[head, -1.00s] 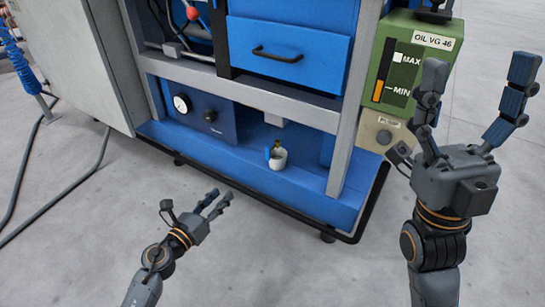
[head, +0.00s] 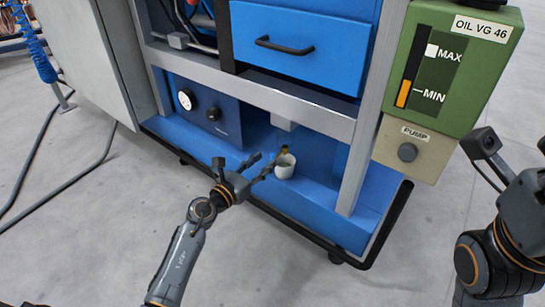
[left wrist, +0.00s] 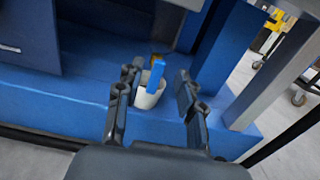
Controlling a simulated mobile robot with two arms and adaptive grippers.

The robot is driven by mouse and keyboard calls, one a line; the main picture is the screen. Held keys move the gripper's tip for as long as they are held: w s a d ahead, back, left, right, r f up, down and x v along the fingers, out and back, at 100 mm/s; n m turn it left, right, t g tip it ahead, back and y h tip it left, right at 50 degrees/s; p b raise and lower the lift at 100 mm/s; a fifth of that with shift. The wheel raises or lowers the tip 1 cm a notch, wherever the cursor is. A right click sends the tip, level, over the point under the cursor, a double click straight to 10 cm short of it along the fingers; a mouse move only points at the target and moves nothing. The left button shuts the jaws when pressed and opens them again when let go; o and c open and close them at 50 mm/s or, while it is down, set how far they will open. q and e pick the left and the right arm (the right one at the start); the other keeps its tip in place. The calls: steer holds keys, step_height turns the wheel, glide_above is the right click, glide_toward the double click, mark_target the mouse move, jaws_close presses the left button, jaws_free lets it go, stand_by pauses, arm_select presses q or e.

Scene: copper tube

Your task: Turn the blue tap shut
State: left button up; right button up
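The blue tap handle (left wrist: 155,77) stands upright in the left wrist view, in front of a white cup. A brass fitting (left wrist: 157,59) shows behind its top; it also shows small in the head view (head: 283,151). The white cup (head: 285,167) stands on the blue ledge below the fitting. My left gripper (head: 267,163) is open and close in front of the cup. In the left wrist view its fingers (left wrist: 157,82) stand apart, with the handle between them in the picture and nothing gripped.
The blue ledge (head: 325,205) has a raised front edge. A grey post (head: 362,150) rises right of the cup. A gauge panel (head: 207,110) is left of it. A blue drawer (head: 320,45) is above. The green oil tank (head: 470,80) hangs at the right.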

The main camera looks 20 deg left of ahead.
mark_target(271, 155)
arm_select(q)
steer(key=b+x, duration=0.1)
steer(key=x, duration=0.4)
jaws_close()
